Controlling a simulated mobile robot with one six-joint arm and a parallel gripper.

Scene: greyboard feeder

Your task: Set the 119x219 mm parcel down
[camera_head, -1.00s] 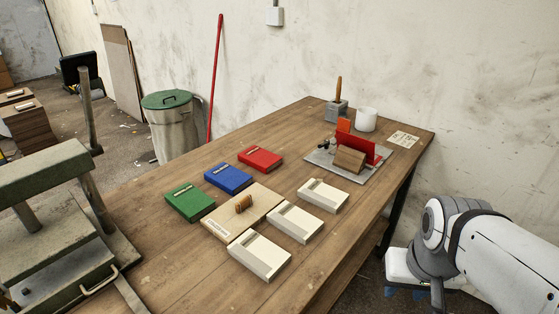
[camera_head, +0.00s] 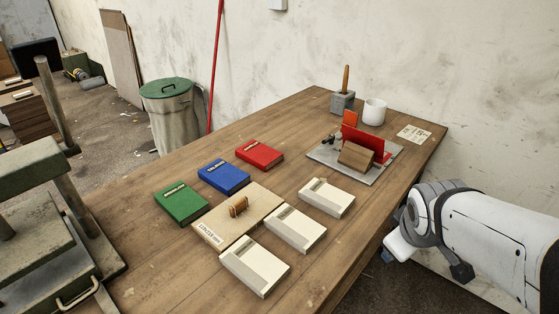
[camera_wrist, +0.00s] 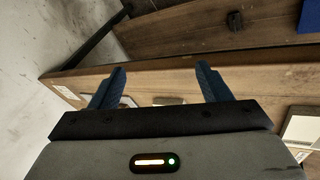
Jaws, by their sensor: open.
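A flat, light tan parcel-like board (camera_head: 219,223) lies on the wooden table, with a white label at its near left end and a brown handle-like piece on top. The label's print is too small to read surely. My gripper, in the wrist view (camera_wrist: 161,88), has its two blue fingers wide apart with nothing between them. In the head view my arm is at the right, beyond the table's right edge and well apart from the board. The fingers barely show there. No parcel is in my gripper.
Green (camera_head: 181,204), blue (camera_head: 223,177) and red (camera_head: 260,155) boxes lie behind the board. Three white trays (camera_head: 255,266) lie in front and to the right. A grey plate (camera_head: 325,155) with a red upright and a brown block stands farther back. A green-grey press (camera_head: 45,215) is at left.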

